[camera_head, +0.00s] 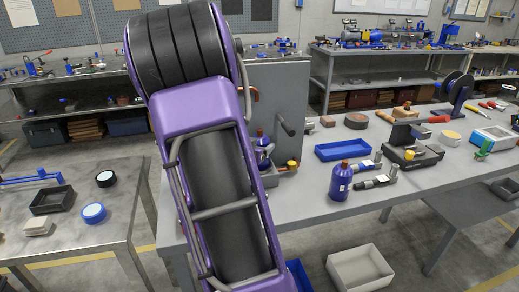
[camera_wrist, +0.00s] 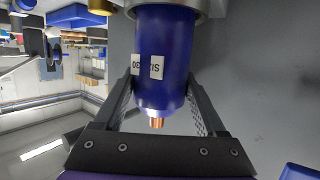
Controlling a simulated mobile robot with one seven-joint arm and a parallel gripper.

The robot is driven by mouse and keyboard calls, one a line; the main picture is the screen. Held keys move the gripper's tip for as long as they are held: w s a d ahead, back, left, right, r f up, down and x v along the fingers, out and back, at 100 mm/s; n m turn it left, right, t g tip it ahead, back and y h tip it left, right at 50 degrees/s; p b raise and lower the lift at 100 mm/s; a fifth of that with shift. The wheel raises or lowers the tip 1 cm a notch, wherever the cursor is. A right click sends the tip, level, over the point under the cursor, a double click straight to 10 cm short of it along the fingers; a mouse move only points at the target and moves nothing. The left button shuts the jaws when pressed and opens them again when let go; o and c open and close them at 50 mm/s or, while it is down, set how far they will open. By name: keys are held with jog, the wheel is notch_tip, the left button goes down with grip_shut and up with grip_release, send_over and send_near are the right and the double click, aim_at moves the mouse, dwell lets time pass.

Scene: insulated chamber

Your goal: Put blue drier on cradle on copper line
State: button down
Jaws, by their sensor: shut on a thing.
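The blue drier (camera_wrist: 162,62), with white label patches and a copper stub, is between the fingers of my gripper (camera_wrist: 161,98) in the wrist view. My gripper is shut on it. The drier's far end meets or overlaps a grey metal part (camera_wrist: 212,8), possibly the cradle; I cannot tell if they touch. In the head view, a dark blue body with a copper top (camera_head: 262,146) shows beside my purple arm, at the grey panel (camera_head: 280,98). It may be the held drier. A copper pipe bend (camera_head: 254,94) shows at the panel. My arm hides my gripper there.
A similar blue bottle (camera_head: 340,182) stands upright on the bench (camera_head: 300,212), near a blue tray (camera_head: 346,150) and metal fittings (camera_head: 375,181). A brass-topped fitting (camera_head: 291,166) sits by the panel's foot. A pale bin (camera_head: 360,270) is on the floor.

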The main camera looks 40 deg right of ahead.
jog(key=shift+f, duration=0.2)
jog(key=shift+c, duration=1.1)
grip_release()
jog(key=shift+r, duration=0.1)
jog(key=shift+r, duration=0.25)
jog(key=p+v, duration=0.2)
jog(key=v, duration=1)
jog(key=shift+f, duration=0.15)
